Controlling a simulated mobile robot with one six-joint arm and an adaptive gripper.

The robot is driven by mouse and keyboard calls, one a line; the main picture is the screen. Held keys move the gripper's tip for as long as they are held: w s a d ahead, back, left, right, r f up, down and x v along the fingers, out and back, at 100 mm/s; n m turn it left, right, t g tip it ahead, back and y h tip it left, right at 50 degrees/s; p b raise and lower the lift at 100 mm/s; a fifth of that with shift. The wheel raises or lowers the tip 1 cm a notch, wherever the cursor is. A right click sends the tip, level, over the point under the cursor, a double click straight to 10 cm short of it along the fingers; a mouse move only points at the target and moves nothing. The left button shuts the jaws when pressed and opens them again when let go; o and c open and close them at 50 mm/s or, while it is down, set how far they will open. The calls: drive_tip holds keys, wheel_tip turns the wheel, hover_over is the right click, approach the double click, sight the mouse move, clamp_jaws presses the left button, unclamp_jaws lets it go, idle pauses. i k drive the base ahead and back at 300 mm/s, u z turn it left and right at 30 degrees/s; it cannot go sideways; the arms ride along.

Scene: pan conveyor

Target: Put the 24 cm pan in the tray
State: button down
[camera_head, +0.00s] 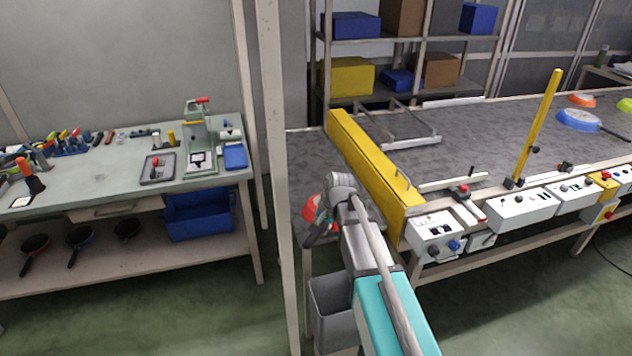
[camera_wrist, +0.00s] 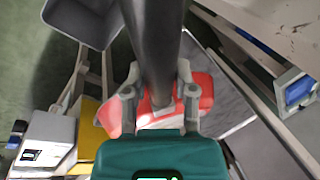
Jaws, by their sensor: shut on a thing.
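My gripper (camera_wrist: 160,98) is shut on the dark handle (camera_wrist: 155,45) of a red pan (camera_wrist: 203,88). The handle runs up between the two fingers in the wrist view, and the red body shows behind and beside them. In the head view the red pan (camera_head: 310,211) is mostly hidden behind my arm, at the near end of the conveyor's dark end table (camera_head: 304,172). I cannot read the pan's size, nor tell if it touches the surface. A blue tray (camera_head: 199,219) is on the workbench's lower shelf. A small grey tray (camera_head: 148,178) lies on the bench top.
A yellow guard (camera_head: 372,170) stands right of my gripper. A grey bin (camera_head: 328,298) is below, also in the wrist view (camera_wrist: 88,22). A white post (camera_head: 277,150) separates bench and conveyor. A blue pan (camera_head: 578,120) and others lie far right on the belt.

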sight(311, 184)
drive_tip(key=k, duration=0.6)
drive_tip(key=z, duration=0.1)
drive_tip(key=i, duration=1.5)
